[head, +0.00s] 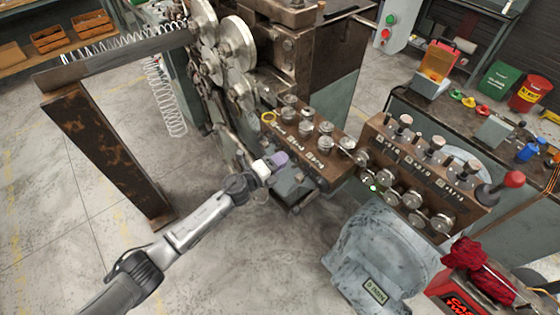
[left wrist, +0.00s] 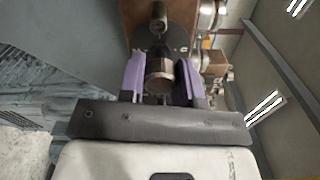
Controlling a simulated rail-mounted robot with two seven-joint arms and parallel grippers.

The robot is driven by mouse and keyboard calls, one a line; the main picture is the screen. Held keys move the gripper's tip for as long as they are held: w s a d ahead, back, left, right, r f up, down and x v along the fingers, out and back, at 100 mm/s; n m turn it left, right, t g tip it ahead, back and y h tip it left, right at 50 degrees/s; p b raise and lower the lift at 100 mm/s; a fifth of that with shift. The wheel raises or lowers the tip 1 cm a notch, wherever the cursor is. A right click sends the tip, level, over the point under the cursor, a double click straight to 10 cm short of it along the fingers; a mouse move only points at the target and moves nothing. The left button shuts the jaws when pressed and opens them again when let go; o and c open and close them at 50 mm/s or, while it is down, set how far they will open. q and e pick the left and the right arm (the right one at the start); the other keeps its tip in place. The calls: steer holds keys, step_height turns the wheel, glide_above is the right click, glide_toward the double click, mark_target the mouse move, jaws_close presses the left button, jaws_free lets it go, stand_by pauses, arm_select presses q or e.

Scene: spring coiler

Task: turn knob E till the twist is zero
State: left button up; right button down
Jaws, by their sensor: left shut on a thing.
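My left gripper (head: 280,160) reaches in from the lower left to the front end of the brown knob panel (head: 272,128) on the coiling machine. Its purple fingers also show in the left wrist view (left wrist: 161,80). They are shut on the sides of a round metal knob (left wrist: 159,70), with a dark round plate behind it. In the head view the gripper hides this knob. I cannot read a letter on it, so I cannot tell from the pictures that it is knob E. A coiled spring (head: 166,100) hangs beside the machine. My right gripper is not in view.
Several other knobs (head: 306,128) stand close by on the same panel. A second panel (head: 400,150) with levers and knobs is to the right, with a green light (head: 373,188). A grey housing (head: 375,250) stands below it. The floor at left is mostly clear around a rusty stand (head: 105,155).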

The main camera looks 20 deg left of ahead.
arm_select(q)
steer(key=o, duration=0.6)
steer(key=shift+s+a, duration=0.1)
steer(key=shift+v, duration=6.8)
